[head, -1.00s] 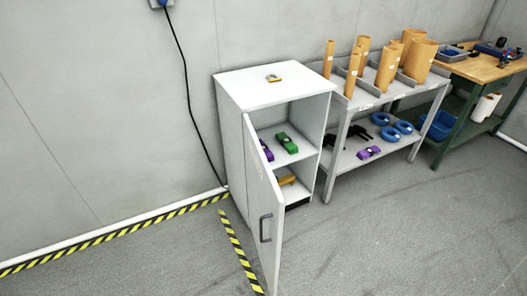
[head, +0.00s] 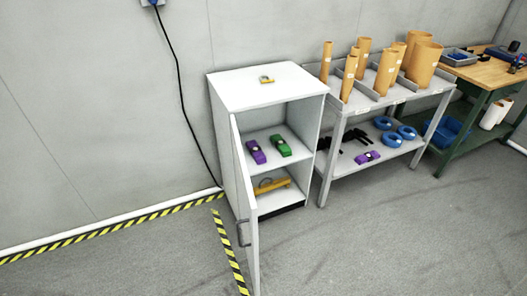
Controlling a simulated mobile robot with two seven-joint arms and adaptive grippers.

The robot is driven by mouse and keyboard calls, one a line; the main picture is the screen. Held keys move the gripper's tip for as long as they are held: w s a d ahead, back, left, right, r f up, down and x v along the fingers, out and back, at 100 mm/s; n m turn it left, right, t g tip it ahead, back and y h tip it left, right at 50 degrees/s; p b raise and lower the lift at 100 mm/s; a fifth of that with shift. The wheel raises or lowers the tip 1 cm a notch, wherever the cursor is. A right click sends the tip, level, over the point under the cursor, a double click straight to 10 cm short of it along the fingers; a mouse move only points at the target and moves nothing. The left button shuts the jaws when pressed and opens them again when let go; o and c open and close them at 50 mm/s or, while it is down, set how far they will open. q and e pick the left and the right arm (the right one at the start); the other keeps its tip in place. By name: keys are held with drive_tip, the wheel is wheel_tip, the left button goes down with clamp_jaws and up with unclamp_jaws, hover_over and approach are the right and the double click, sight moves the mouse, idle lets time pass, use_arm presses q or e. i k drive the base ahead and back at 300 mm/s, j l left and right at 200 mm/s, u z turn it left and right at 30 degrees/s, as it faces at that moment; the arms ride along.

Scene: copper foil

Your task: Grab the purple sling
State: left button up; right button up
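A purple sling (head: 256,152) lies on the upper shelf inside the white cabinet (head: 264,92), left of a green sling (head: 281,146). Another purple sling (head: 367,157) lies on the lower shelf of the grey rack to the right of the cabinet. The cabinet door (head: 245,205) stands open, swung toward me on the left side. Neither of my grippers is in view.
A yellow item (head: 270,185) lies on the cabinet's lower shelf. Blue rings (head: 390,138) and black clamps (head: 355,137) share the rack's lower shelf; brown tubes (head: 386,72) stand above. A wooden workbench (head: 478,70) is further right. The floor (head: 400,240) in front is clear.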

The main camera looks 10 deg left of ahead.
sight(255, 150)
drive_tip(key=i+l, duration=0.15)
drive_tip(key=l, duration=0.2)
drive_tip(key=i+l+u, duration=0.1)
drive_tip(key=l, duration=0.25)
drive_tip(key=i+l, duration=0.2)
drive_tip(key=l, duration=0.15)
drive_tip(key=i+l+u, duration=0.3)
drive_tip(key=i+l, duration=0.85)
drive_tip(key=i, duration=0.25)
drive_tip(key=i+l+u, duration=0.1)
drive_tip(key=i+l, duration=0.15)
drive_tip(key=i, duration=0.2)
